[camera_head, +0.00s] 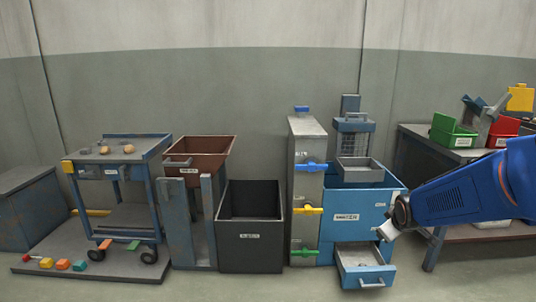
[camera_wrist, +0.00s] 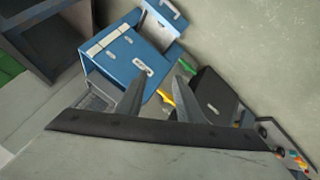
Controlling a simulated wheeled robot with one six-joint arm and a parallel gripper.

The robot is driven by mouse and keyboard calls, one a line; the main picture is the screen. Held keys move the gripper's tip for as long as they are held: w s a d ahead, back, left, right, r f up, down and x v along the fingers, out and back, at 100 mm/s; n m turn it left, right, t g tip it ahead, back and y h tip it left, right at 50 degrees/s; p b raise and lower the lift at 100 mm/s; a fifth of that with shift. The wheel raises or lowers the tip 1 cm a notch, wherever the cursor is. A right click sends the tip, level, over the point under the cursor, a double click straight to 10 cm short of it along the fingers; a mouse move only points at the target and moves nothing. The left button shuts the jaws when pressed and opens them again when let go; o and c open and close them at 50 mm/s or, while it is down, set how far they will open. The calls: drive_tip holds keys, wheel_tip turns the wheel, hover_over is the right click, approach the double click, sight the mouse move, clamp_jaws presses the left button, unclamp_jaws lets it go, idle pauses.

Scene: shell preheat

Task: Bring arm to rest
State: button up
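My arm reaches in from the right in the head view, and my gripper (camera_head: 386,231) is in front of the blue cabinet (camera_head: 340,212), above its pulled-out lower drawer (camera_head: 362,262). In the wrist view the two grey fingers of my gripper (camera_wrist: 161,76) stand apart with nothing between them. The blue cabinet also shows in the wrist view (camera_wrist: 118,52), tilted, beyond the fingers. I cannot tell the exact gap between my gripper and the cabinet.
A grey column (camera_head: 307,190) with blue, yellow and green handles stands left of the cabinet. Further left are a black bin (camera_head: 250,245), a brown bin (camera_head: 212,146) and a blue cart (camera_head: 118,178). A workbench (camera_head: 418,134) with green and red bins stands right. Floor in front is clear.

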drive_tip(key=s+a+r+m+g, duration=0.1)
drive_tip(key=s+a+m, duration=0.1)
drive_tip(key=s, duration=0.8)
drive_tip(key=s+a+r+m+g+y, duration=0.1)
drive_tip(key=s+a, duration=0.3)
drive_tip(key=s, duration=0.7)
drive_tip(key=s+a+r+m+g, duration=0.1)
drive_tip(key=s+a, duration=0.3)
drive_tip(key=s, duration=0.7)
drive_tip(key=shift+r+m+y, duration=0.4)
drive_tip(key=shift+r+m, duration=0.45)
drive_tip(key=shift+m, duration=0.05)
